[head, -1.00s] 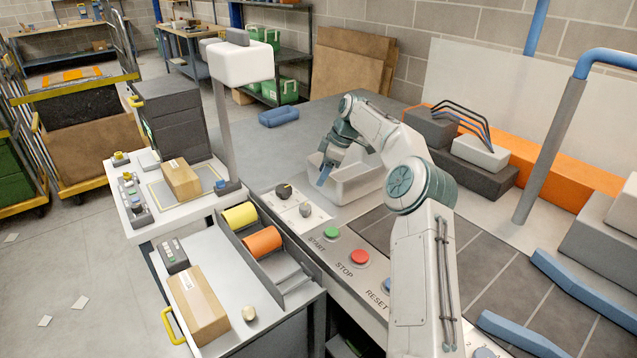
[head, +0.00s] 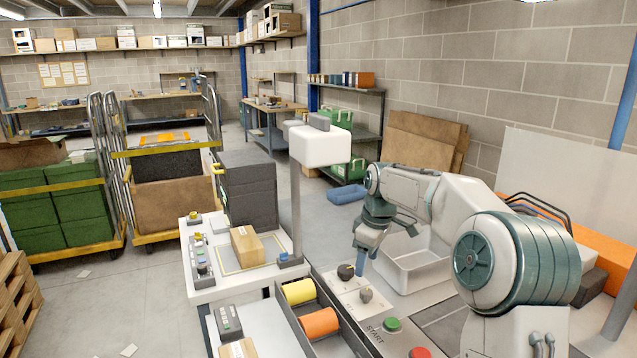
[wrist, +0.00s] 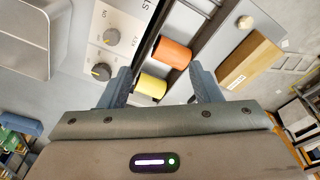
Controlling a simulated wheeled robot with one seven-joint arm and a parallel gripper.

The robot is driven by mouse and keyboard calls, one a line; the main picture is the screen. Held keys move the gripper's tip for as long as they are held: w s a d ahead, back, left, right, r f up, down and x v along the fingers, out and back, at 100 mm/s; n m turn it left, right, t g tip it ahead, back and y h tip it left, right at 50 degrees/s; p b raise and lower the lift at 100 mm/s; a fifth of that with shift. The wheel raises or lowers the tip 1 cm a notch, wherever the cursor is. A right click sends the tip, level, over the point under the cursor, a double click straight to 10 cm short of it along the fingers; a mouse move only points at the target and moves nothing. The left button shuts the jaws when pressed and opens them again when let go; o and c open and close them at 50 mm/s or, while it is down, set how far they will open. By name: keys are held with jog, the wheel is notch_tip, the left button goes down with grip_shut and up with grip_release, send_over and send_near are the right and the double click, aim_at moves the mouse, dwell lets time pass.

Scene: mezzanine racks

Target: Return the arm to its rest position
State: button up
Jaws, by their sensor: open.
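My gripper (head: 363,262) points down at the end of my bent arm, in front of the light grey bin (head: 418,272) and close to the knob panel (head: 352,298) in the head view. In the wrist view my gripper (wrist: 163,84) shows two blue-grey fingers spread apart with nothing held between them. The yellow roll (wrist: 151,85) and the orange roll (wrist: 172,54) appear beyond and between the fingers. How high the fingertips are above the panel is hard to tell.
A white scale post (head: 296,205) with a boxy head stands left of my gripper. A carton (head: 247,246) lies on the white bench near it. Red (head: 420,353) and green (head: 391,325) buttons sit below my arm. Wheeled cages (head: 165,190) stand at left, with open floor nearby.

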jog(key=s+d+f+m+t+h, duration=0.1)
jog(key=s+m, duration=1)
jog(key=s, duration=2.3)
notch_tip(320, 180, down, 2)
jog(key=shift+s+d+t, duration=0.35)
jog(key=shift+d+t, duration=0.05)
jog(key=shift+d, duration=0.6)
